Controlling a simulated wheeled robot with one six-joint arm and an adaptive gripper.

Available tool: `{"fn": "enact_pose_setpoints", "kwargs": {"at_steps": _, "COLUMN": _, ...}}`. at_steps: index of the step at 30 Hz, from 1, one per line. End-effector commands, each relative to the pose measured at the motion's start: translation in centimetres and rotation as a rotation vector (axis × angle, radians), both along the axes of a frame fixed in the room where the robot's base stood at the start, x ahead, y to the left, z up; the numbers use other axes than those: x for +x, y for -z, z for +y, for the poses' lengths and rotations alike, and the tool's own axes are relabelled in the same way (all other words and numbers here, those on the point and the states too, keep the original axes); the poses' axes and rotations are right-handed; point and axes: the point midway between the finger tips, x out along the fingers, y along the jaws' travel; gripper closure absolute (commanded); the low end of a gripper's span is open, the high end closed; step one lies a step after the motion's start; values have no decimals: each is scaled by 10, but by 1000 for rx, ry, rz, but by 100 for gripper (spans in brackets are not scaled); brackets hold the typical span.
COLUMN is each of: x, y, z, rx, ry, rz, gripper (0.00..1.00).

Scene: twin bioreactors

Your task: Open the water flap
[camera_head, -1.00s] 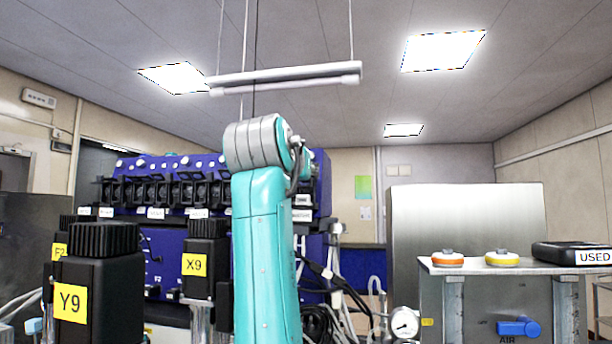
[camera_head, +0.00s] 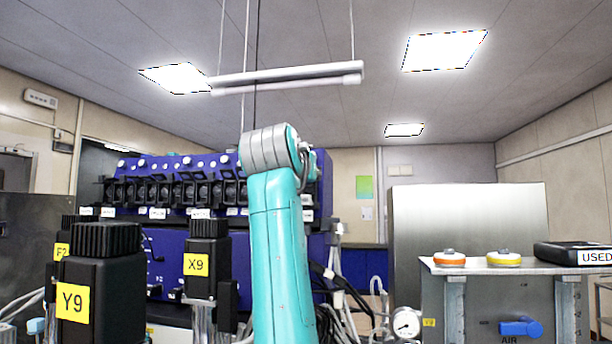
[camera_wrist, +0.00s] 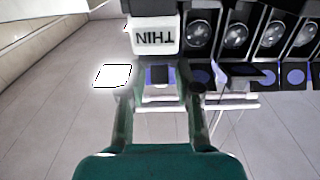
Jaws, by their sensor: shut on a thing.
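A blue unit (camera_head: 170,245) stands behind my arm, with a row of black flaps (camera_head: 155,190) above small white labels. I cannot read which flap is the water one. In the wrist view, my gripper (camera_wrist: 159,84) reaches up to the end of this row, its fingers around a small black flap-like piece (camera_wrist: 160,74). The gripper is shut on the black piece. In the head view my arm hides the gripper and part of the row.
Black-capped bottles marked Y9 (camera_head: 95,290) and X9 (camera_head: 207,255) stand in front at the left. At the right, a metal bench (camera_head: 480,268) holds orange and yellow discs and a "USED" box (camera_head: 575,253). A lamp bar (camera_head: 285,77) hangs overhead.

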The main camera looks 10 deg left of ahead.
Motion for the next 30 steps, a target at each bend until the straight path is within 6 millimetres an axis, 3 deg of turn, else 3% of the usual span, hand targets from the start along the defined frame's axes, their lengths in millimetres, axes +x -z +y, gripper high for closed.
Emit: {"fn": "enact_pose_setpoints", "kwargs": {"at_steps": 30, "x": 5, "y": -9, "z": -1, "rx": 15, "ry": 1, "rz": 484, "gripper": 100}}
